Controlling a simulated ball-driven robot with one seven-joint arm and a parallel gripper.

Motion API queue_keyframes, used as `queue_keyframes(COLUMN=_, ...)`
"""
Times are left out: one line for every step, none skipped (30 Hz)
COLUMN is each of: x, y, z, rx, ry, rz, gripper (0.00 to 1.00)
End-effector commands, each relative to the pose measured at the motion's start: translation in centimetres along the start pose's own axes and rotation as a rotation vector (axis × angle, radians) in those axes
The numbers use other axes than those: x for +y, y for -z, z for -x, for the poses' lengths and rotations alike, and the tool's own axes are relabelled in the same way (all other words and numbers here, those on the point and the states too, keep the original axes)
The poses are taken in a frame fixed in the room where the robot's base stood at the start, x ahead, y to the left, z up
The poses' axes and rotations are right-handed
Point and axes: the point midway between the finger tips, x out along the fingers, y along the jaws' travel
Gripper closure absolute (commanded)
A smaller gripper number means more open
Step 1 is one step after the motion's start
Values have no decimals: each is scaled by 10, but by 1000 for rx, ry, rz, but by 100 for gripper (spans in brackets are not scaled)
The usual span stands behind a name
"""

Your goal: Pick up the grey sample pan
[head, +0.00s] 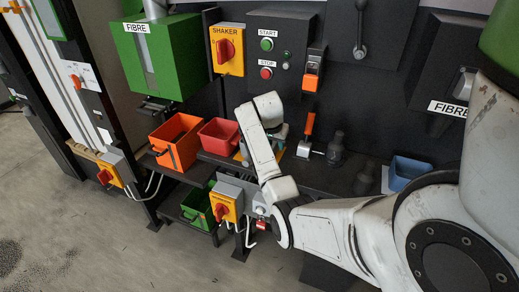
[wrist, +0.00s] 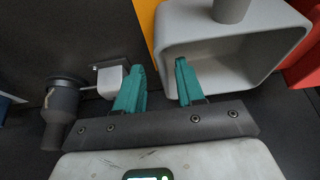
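The grey sample pan (wrist: 281,51), a rectangular open-topped box with rounded corners, is at the upper right of the wrist view. A grey round post shows at its upper edge, which the frame cuts off. My gripper (wrist: 158,87) is open and empty, its two teal fingers apart. In the wrist view the right finger overlaps the pan's opening and the left finger lies outside its left wall. I cannot tell whether either touches it. In the head view my gripper (head: 281,131) is over the bench, and my arm mostly hides the pan.
A red tub (head: 219,134) and an orange bin (head: 176,141) stand left of my gripper. A lever with an orange handle (head: 309,125), a dark bottle (head: 336,149) and a blue tub (head: 409,173) are to the right. The control panel (head: 284,55) rises behind.

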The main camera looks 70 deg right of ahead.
Motion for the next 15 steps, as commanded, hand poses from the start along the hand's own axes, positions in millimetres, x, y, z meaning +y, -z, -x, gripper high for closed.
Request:
queue_keyframes(x=0, y=2, z=-5, rx=-3, ry=-3, rz=-1, gripper=62)
queue_keyframes(x=-1, y=3, z=-9, rx=-1, ry=-3, rz=-1, gripper=62)
queue_keyframes(x=-2, y=3, z=-13, rx=-2, ry=-3, rz=1, gripper=62)
queue_keyframes(x=-3, y=4, z=-17, rx=-1, ry=-3, rz=1, gripper=62)
queue_keyframes(x=-3, y=3, z=-22, rx=-1, ry=-3, rz=0, gripper=62)
queue_keyframes(x=-3, y=3, z=-27, rx=-1, ry=-2, rz=0, gripper=62)
queue_keyframes(x=-3, y=3, z=-30, rx=-1, ry=-2, rz=-1, gripper=62)
queue_keyframes(x=-3, y=3, z=-32, rx=-1, ry=-2, rz=-1, gripper=62)
queue_keyframes(x=-3, y=3, z=-35, rx=-1, ry=-1, rz=-1, gripper=62)
queue_keyframes(x=-3, y=3, z=-36, rx=0, ry=0, rz=-1, gripper=62)
queue_keyframes(x=-3, y=3, z=-37, rx=0, ry=0, rz=0, gripper=62)
queue_keyframes(x=-4, y=3, z=-37, rx=1, ry=1, rz=0, gripper=62)
queue_keyframes(x=-4, y=3, z=-37, rx=1, ry=1, rz=0, gripper=62)
queue_keyframes(x=-4, y=2, z=-38, rx=1, ry=1, rz=0, gripper=62)
queue_keyframes(x=-4, y=2, z=-38, rx=1, ry=1, rz=0, gripper=62)
